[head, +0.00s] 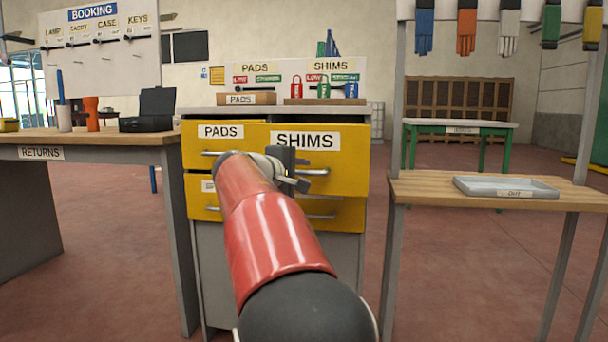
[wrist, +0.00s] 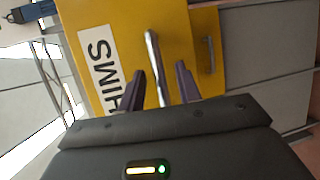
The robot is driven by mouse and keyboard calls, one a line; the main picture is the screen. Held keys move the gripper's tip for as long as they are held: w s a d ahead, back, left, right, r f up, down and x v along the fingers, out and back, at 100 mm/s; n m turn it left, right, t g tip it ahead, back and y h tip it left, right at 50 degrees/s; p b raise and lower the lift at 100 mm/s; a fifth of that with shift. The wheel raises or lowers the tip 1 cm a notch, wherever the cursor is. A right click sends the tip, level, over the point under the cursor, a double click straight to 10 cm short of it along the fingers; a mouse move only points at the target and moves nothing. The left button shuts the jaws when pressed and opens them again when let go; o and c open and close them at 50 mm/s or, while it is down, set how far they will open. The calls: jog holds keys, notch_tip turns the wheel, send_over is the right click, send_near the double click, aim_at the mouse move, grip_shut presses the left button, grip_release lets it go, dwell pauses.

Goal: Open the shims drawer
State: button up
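The yellow shims drawer (head: 345,170), with its white SHIMS label, is upper right in the cabinet. Its front appears to stand forward of the pads drawer (head: 220,145) and of the drawer below. My gripper (head: 295,170) is at its bar handle (head: 318,171), and my red arm hides the left part of the front. In the wrist view the drawer front (wrist: 140,25) shows sideways. The handle (wrist: 152,60) runs between the two dark fingers of my gripper (wrist: 160,88). The fingers are apart, with gaps visible on both sides of the handle.
A lower yellow drawer (head: 345,215) with its own handle is directly below. The returns table (head: 100,140) stands left and a wooden table with a grey tray (head: 505,187) stands right. Small padlocks and boxes are on the cabinet top.

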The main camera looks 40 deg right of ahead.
jog(key=v, duration=0.6)
jog(key=shift+a, duration=0.2)
jog(key=shift+s, duration=0.1)
jog(key=s+a+f+m+y+p, duration=0.2)
jog(key=s+a+f+y+p, duration=0.3)
jog(key=s+a, duration=0.7)
jog(key=s+a+f+m+y+p, duration=0.2)
jog(key=s+a+f+y+p, duration=0.4)
jog(key=s+a+f+y, duration=0.4)
jog(key=s+a+f, duration=0.2)
jog(key=a+f, duration=0.1)
jog(key=shift+a+f+t, duration=0.25)
jog(key=shift+a+t, duration=0.05)
jog(key=shift+a, duration=0.1)
jog(key=shift+d, duration=0.1)
